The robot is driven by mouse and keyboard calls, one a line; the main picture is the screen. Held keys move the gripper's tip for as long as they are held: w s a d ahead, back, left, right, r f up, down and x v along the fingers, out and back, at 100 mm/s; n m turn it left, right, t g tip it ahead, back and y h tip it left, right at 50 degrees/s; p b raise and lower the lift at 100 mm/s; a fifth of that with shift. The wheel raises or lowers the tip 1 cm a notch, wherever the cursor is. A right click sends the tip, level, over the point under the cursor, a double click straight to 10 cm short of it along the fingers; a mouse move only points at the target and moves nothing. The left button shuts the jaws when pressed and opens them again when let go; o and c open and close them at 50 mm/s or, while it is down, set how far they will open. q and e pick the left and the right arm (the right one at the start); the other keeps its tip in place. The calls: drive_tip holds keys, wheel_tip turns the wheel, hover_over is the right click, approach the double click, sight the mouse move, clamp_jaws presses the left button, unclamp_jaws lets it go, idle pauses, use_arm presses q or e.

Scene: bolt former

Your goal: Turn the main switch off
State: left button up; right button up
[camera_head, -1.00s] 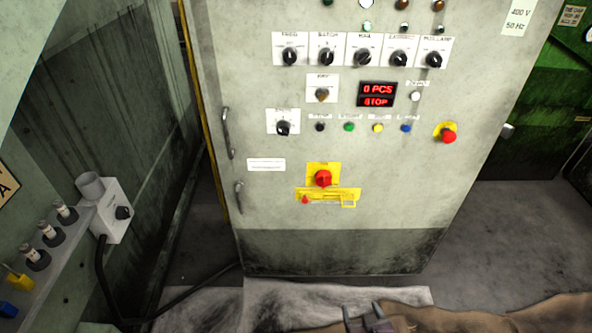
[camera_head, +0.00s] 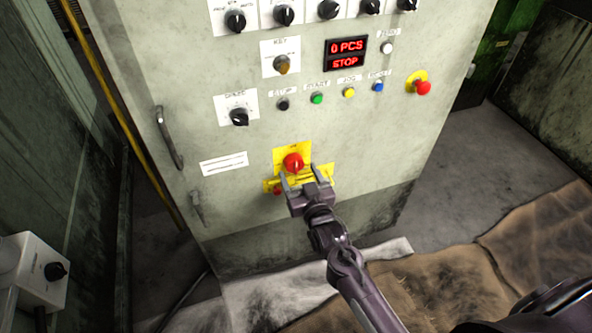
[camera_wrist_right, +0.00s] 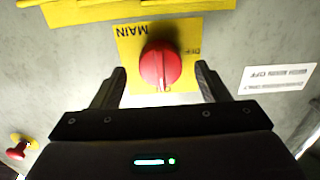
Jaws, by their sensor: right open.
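The main switch is a red rotary knob (camera_head: 293,162) on a yellow plate (camera_head: 279,153), low on the front of a grey-green control cabinet (camera_head: 230,135). In the right wrist view the knob (camera_wrist_right: 160,66) sits between and beyond the two fingers, and its plate reads MAIN and OFF. A white mark on the knob points toward the gripper in that view. My right gripper (camera_head: 298,174) is open and empty, its fingertips just below the knob in the head view; it also shows in the right wrist view (camera_wrist_right: 160,80). I cannot tell whether it touches. My left gripper is not in view.
A yellow bracket (camera_head: 318,181) lies just below the switch, partly behind my gripper. A red emergency button (camera_head: 423,87) is on the cabinet's right side. The display (camera_head: 345,53) reads 0 PCS and STOP. A cabinet handle (camera_head: 168,137) is at left.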

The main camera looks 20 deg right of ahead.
drive_tip(key=shift+w, duration=1)
drive_tip(key=shift+c, duration=0.4)
drive_tip(key=c, duration=0.9)
